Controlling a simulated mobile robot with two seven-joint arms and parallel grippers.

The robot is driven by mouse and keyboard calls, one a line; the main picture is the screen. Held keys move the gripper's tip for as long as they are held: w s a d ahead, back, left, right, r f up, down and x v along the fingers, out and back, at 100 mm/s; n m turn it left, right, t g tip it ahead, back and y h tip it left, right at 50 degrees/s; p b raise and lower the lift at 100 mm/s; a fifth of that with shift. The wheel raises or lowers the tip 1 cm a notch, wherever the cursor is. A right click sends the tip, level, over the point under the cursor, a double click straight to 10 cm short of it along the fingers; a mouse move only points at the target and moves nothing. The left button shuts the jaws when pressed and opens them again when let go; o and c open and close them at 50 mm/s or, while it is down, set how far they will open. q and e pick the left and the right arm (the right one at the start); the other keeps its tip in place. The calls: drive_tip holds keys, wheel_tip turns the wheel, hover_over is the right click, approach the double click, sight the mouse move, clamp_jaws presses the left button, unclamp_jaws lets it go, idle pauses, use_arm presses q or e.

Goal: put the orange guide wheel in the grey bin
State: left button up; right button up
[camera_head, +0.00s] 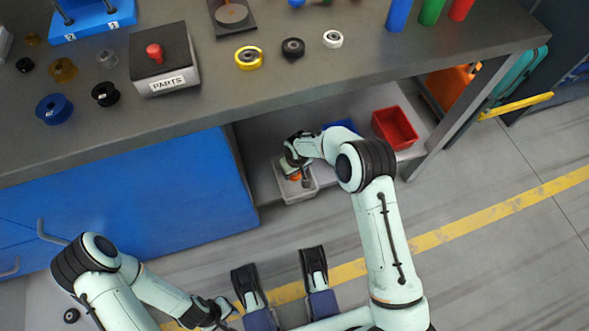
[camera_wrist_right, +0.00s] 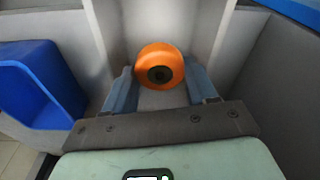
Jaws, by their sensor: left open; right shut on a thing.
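The grey bin (camera_head: 297,194) stands on the low shelf under the bench. My right gripper (camera_head: 300,179) reaches down at this bin, partly hidden by its own wrist. It is shut on the orange guide wheel (camera_wrist_right: 159,66), which sits between its two blue-grey fingers in the right wrist view. A bit of orange also shows at the bin in the head view (camera_head: 295,176). Pale grey walls surround the wheel in the wrist view; whether it touches the bin floor I cannot tell. My left gripper (camera_head: 222,311) is open and empty, low over the floor.
A blue bin (camera_head: 342,126) and a red bin (camera_head: 396,128) stand on the same shelf, right of the grey bin. The bench top (camera_head: 200,110) overhangs the shelf. It holds a PARTS box (camera_head: 165,70) and several wheels. A blue cabinet (camera_head: 140,190) flanks the shelf opening.

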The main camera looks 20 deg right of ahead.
sight(297, 176)
drive_tip(key=shift+f, duration=0.5)
drive_tip(key=o, duration=1.1)
drive_tip(key=shift+c, duration=0.2)
drive_tip(key=shift+r, duration=0.65)
use_arm(q)
drive_tip(key=w+r+t+p, duration=0.2)
drive_tip(key=w+r+p, duration=0.1)
drive_tip(key=w, duration=0.3)
drive_tip(key=shift+w+d+r, duration=0.35)
drive_tip(key=shift+d+r, duration=0.05)
use_arm(e)
wheel_tip(297, 176, up, 12)
drive_tip(key=s, duration=0.1)
drive_tip(key=shift+s+d, duration=0.2)
use_arm(q)
drive_tip(key=shift+p, duration=0.3)
use_arm(e)
drive_tip(key=shift+s+f, duration=0.1)
